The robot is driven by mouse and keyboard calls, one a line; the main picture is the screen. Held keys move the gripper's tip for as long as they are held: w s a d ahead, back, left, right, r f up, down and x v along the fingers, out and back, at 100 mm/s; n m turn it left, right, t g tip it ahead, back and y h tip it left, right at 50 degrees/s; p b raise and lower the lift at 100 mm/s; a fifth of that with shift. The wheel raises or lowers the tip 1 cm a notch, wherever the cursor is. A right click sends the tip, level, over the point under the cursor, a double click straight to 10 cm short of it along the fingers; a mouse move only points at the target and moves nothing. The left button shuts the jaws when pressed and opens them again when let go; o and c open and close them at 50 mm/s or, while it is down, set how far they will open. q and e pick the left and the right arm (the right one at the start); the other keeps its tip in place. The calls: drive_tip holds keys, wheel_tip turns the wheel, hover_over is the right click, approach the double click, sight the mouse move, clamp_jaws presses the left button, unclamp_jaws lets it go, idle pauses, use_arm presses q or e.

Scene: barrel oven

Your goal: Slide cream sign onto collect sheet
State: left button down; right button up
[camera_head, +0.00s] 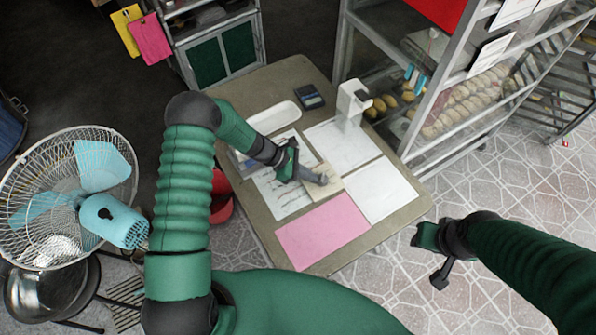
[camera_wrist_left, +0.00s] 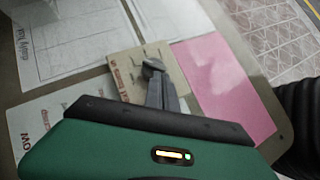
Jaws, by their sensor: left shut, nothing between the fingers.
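The cream sign (camera_head: 333,187) lies flat near the middle of the table, over the edges of neighbouring sheets. It also shows in the left wrist view (camera_wrist_left: 122,66) with print along one edge. My left gripper (camera_head: 321,179) is shut and empty, its fingertips over or on the sign; contact cannot be told. I cannot read which sheet is the collect sheet: a printed sheet (camera_head: 284,200) lies left, a white sheet (camera_head: 342,140) behind, a blank-looking one (camera_head: 382,190) right and a pink one (camera_head: 322,232) in front. My right gripper (camera_head: 436,262) hangs right of the table, apart from it.
A white stand-like device (camera_head: 352,101), a dark calculator-like device (camera_head: 310,97) and a white tray (camera_head: 273,117) stand on the table's far part. A glass-sided rack of bread (camera_head: 455,105) stands at the right, a wire fan (camera_head: 75,195) at the left.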

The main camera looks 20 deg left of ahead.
sight(328, 185)
use_arm(q)
drive_tip(key=shift+w+d, duration=0.1)
drive_tip(key=shift+a+f, duration=0.15)
drive_tip(key=shift+a, duration=0.35)
drive_tip(key=shift+w+d, duration=0.1)
drive_tip(key=shift+d, duration=0.35)
drive_tip(key=d, duration=0.3)
drive_tip(key=w+d+b, duration=0.1)
drive_tip(key=d, duration=0.1)
drive_tip(key=shift+d, duration=0.3)
drive_tip(key=d, duration=0.2)
drive_tip(key=w+d, duration=0.1)
drive_tip(key=d, duration=0.1)
drive_tip(key=w+d+b, duration=0.1)
drive_tip(key=d, duration=0.2)
drive_tip(key=shift+w+d, duration=0.2)
drive_tip(key=shift+d, duration=0.55)
use_arm(e)
drive_tip(key=shift+s+a+f, duration=0.1)
drive_tip(key=shift+a+f, duration=0.6)
drive_tip(key=shift+f, duration=0.15)
